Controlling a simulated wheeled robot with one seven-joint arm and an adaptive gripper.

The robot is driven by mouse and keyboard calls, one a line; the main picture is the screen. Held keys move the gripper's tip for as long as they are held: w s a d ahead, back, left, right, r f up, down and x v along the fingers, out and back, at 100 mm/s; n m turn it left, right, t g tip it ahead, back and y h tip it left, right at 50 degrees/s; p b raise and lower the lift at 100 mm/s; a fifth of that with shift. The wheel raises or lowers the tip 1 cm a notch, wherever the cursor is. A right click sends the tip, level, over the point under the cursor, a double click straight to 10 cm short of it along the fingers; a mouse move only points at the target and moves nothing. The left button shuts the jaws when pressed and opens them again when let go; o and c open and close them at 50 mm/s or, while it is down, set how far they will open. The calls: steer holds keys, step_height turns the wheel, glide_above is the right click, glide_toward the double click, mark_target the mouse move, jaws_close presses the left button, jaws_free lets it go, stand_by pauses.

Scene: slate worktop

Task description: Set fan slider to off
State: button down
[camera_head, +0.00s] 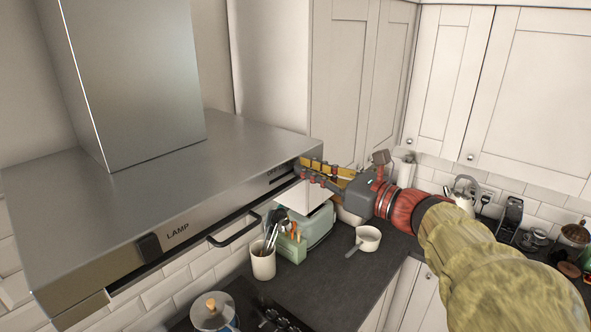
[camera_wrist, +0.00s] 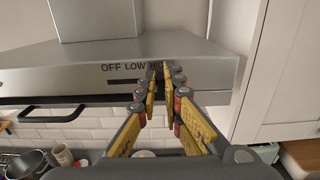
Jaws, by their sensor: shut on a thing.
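The steel range hood (camera_head: 230,150) fills the left of the head view. Its front edge carries the fan slider's dark slot (camera_wrist: 114,82), with the label OFF LOW and a partly covered HIGH (camera_wrist: 131,67) above it in the wrist view. My gripper (camera_wrist: 163,72) is at the right part of this scale, under the covered HIGH label. It is shut on the fan slider's knob, which the fingertips hide. In the head view my gripper (camera_head: 303,168) reaches the far right end of the hood front from the right.
A black lamp knob (camera_head: 149,247) sits at the hood's near left end. A dark bar handle (camera_head: 238,232) juts out below the hood front.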

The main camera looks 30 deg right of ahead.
steer(key=a, duration=0.2)
steer(key=s+a, duration=0.1)
steer(key=a, duration=0.1)
steer(key=s+a+b, duration=0.1)
steer(key=a, duration=0.1)
steer(key=shift+s+a, duration=0.25)
steer(key=shift+a, duration=0.15)
steer(key=c, duration=2)
jaws_free()
steer(key=shift+a, duration=0.15)
steer(key=shift+c, duration=0.2)
steer(key=shift+o, duration=0.6)
step_height(320, 180, up, 10)
glide_above(271, 178)
steer(key=v, duration=0.4)
